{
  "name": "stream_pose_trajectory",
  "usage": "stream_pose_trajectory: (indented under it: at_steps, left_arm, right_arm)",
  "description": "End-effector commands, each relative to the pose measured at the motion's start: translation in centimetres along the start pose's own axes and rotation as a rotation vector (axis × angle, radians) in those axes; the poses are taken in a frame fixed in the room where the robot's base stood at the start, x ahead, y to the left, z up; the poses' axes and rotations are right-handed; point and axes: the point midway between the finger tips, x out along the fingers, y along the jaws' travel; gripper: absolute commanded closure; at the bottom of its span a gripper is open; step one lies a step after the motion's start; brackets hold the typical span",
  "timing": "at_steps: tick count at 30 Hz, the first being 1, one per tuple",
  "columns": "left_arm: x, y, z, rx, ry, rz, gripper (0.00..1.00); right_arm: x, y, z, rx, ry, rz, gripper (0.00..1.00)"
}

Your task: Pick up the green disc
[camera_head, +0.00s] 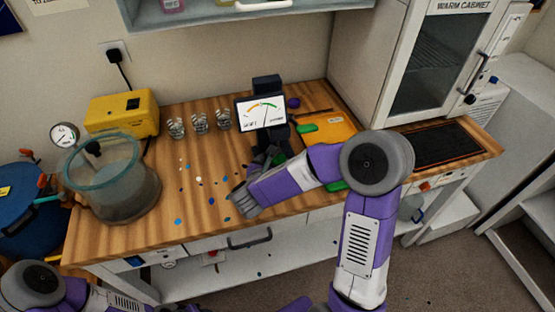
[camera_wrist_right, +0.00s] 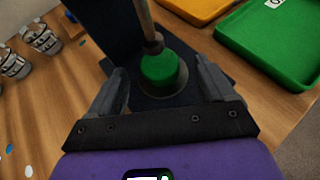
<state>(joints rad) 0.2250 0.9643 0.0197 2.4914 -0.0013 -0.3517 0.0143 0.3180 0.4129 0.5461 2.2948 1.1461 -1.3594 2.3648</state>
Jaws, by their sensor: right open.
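The green disc (camera_wrist_right: 159,68) shows in the right wrist view, sitting on the dark base of the gauge stand (camera_head: 266,112) beneath a thin vertical rod (camera_wrist_right: 148,25). My right gripper (camera_wrist_right: 163,80) is open, with one finger on each side of the disc and visible gaps between. In the head view my right gripper (camera_head: 268,158) is in front of the stand, and my forearm comes in from the right. The disc is mostly hidden there. My left arm shows only at the lower left edge; its gripper is out of view.
Several small glasses (camera_head: 198,123) stand left of the gauge stand. A glass pot (camera_head: 115,182) and a yellow box (camera_head: 122,112) are farther left. An orange tray (camera_head: 335,127) and a green tray (camera_wrist_right: 278,45) lie to the right. Small coloured bits are scattered on the wooden bench (camera_head: 165,215).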

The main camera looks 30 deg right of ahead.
Motion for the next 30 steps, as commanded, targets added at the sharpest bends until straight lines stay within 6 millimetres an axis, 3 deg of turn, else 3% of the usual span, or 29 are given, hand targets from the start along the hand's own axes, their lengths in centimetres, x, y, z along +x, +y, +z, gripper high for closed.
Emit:
stream_pose_trajectory:
  at_steps: [4,13,26,30]
  left_arm:
    - [0.3,-0.1,0.0,0.0,0.001,0.0,0.57]
    - [0.3,-0.1,-0.1,0.0,0.001,0.0,0.57]
    - [0.3,-0.1,-0.1,0.0,0.001,0.0,0.57]
    - [0.3,-0.1,-0.1,0.0,0.001,0.0,0.57]
  right_arm:
    - [2.0,-0.1,-0.1,0.001,0.002,-0.002,0.18]
    - [2.5,0.0,0.0,0.0,0.0,0.0,0.18]
    - [2.4,0.0,0.1,0.0,-0.001,0.001,0.83]
    - [2.4,0.0,0.1,0.0,-0.001,0.0,0.83]
